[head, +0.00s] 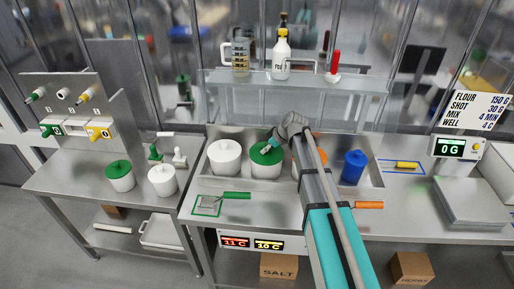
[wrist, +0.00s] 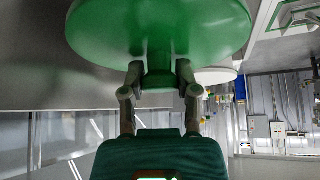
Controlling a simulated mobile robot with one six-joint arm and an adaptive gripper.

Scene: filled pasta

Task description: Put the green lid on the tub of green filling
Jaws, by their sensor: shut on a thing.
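The green lid (wrist: 160,28) fills the top of the wrist view. My gripper (wrist: 158,78) is shut on the knob in its middle. In the head view, the green lid (head: 262,155) is over a white tub (head: 266,171) in the steel tray, second from the left. My gripper (head: 273,142) is at its top, reaching in from the right. The lid hides the tub's inside, so I cannot see the filling. I cannot tell whether the lid rests on the rim or is slightly above it.
A white-lidded tub (head: 224,159) stands just left, and a blue tub (head: 353,167) stands right, beyond my arm. Another green-topped tub (head: 120,177) and a white tub (head: 162,181) stand on the left table. A shelf (head: 300,82) with bottles is behind the tray.

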